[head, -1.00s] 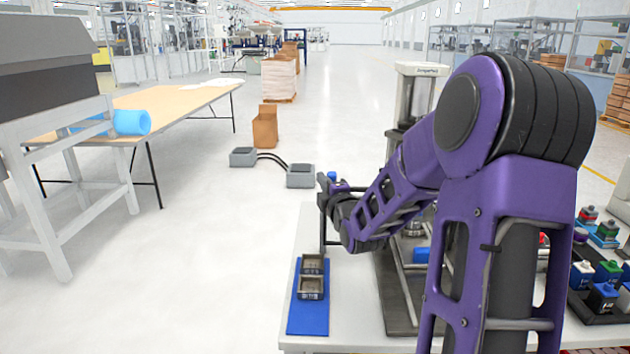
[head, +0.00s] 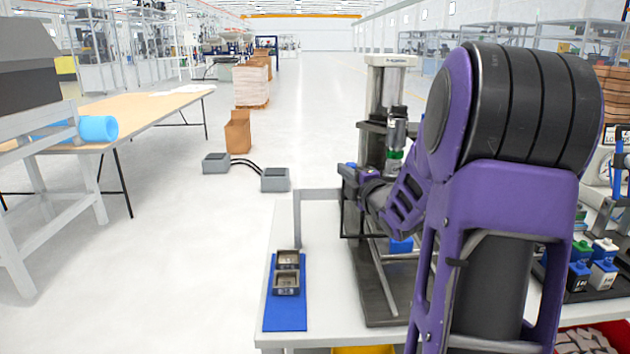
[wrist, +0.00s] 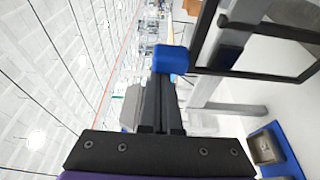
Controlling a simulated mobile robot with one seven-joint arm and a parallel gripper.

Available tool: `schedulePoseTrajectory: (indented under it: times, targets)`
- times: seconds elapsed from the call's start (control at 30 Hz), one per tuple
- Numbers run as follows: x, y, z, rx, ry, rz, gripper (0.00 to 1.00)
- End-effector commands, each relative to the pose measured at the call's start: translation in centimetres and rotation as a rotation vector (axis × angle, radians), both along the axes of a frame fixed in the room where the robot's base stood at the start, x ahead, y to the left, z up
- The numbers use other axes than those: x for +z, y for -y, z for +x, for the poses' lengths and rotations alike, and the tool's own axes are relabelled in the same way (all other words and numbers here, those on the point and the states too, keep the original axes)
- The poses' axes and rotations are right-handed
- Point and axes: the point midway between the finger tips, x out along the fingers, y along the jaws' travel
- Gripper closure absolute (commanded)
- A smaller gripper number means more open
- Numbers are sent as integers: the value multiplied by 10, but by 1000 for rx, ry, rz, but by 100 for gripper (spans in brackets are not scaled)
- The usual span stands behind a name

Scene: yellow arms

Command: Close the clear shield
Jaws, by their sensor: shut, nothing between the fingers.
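The clear shield is a see-through panel in a dark frame (head: 343,222), standing at the left side of the press (head: 388,85) and apart from its column. In the wrist view its dark frame (wrist: 205,32) fills the upper right, with a blue knob (wrist: 170,58) at its corner. My gripper (wrist: 160,90) is shut and empty, its dark fingers reaching to the blue knob. I cannot tell whether they touch it. In the head view my purple arm hides most of my gripper and the right part of the shield.
A blue mat (head: 285,318) with two small metal trays (head: 286,283) lies on the table's left side. A grey bracket (head: 297,222) stands behind it. Blocks (head: 603,275) and a red bin (head: 606,332) are at right. Open floor lies to the left.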

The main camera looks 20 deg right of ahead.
Motion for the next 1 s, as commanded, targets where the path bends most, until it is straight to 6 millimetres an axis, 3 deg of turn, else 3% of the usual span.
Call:
schedulePoseTrajectory:
  times: [0.1, 0.33, 1.0]
  targets:
    - [-1, 28, -11, -5, 0, -1, 100]
    - [0, 57, -24, -2, 0, 0, 100]
    - [0, 68, -26, -12, 1, 0, 100]
